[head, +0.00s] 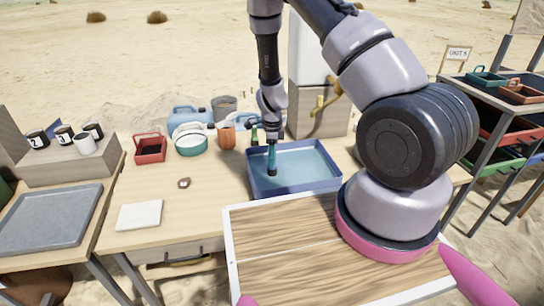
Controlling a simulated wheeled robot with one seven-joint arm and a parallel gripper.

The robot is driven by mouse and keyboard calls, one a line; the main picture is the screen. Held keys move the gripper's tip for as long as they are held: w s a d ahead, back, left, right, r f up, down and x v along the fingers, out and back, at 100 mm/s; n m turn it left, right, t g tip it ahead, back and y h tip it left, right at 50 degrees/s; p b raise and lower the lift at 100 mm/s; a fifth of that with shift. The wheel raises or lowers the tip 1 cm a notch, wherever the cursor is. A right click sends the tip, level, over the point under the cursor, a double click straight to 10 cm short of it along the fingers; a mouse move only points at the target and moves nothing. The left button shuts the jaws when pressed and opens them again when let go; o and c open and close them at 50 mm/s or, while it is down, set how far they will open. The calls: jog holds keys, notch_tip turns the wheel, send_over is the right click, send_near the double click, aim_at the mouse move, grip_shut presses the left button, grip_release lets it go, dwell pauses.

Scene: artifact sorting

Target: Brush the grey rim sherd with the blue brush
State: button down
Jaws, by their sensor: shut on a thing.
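My gripper (271,139) is shut on the blue brush (272,160), which it holds upright with the head end down over the blue tray of water (250,184). I cannot tell whether the brush tip touches the water or hangs above it. A small dark grey-brown piece (184,183), which looks like the sherd, lies on the wooden table to the left of the tray, apart from my gripper. It is too small in the picture to make out a rim.
A white cloth (139,215) lies at the table's front left. A red caddy (150,148), a teal-rimmed bowl (190,145), a brown pot (226,135) and a blue jerrycan (184,115) stand along the back. The table around the small piece is clear.

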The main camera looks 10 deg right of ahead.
jog(key=shift+f, duration=0.25)
jog(key=shift+w+r, duration=0.1)
jog(key=shift+w, duration=0.55)
jog(key=shift+s, duration=1.25)
jog(key=shift+w, duration=1.25)
jog(key=shift+s, duration=1.25)
jog(key=shift+w, duration=1.25)
jog(key=shift+s, duration=1.3)
jog(key=shift+w, duration=1.3)
